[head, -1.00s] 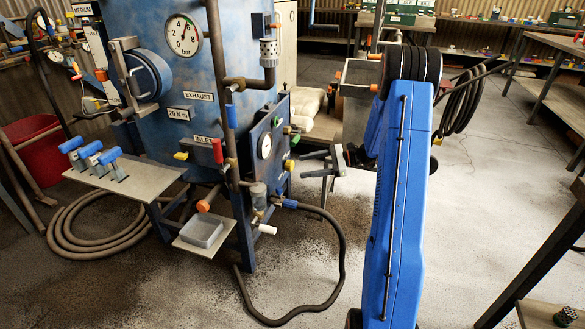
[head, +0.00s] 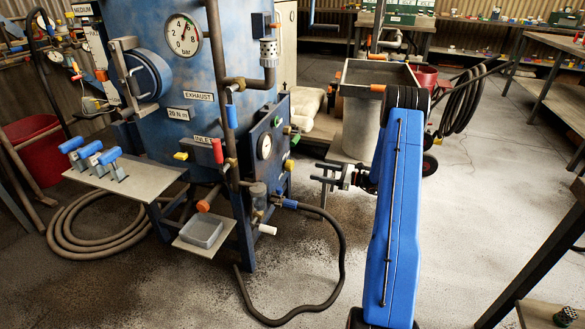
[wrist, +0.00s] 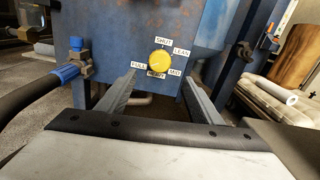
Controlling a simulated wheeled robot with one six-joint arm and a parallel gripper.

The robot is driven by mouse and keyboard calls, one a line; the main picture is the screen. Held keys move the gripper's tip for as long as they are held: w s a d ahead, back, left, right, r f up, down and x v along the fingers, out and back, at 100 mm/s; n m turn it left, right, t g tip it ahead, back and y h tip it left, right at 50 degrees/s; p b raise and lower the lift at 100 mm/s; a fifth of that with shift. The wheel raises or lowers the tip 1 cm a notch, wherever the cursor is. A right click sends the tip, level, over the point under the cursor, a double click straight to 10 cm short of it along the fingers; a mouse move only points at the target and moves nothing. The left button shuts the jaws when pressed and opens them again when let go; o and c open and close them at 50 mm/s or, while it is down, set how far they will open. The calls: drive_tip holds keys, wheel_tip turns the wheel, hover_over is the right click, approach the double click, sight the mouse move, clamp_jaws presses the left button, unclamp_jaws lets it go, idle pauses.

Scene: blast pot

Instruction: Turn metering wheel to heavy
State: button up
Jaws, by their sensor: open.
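The metering wheel (wrist: 159,61) is a round yellow knob on a blue panel in the wrist view. Which label the wheel points to is too small to tell. In the head view a yellow knob (head: 290,165), seen edge-on at the panel's right side, appears to be the same wheel. My gripper (head: 319,174) is open and empty, to the right of it and apart from it. In the wrist view its two fingers stand on either side below the wheel.
A dark hose with a blue fitting (head: 289,203) leaves the panel below the wheel; the fitting also shows at left in the wrist view (wrist: 76,60). A grey bin (head: 363,120) stands behind my arm.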

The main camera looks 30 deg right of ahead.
sight(293, 166)
drive_tip(key=x, duration=1.3)
drive_tip(key=shift+f, duration=0.1)
drive_tip(key=c, duration=1.1)
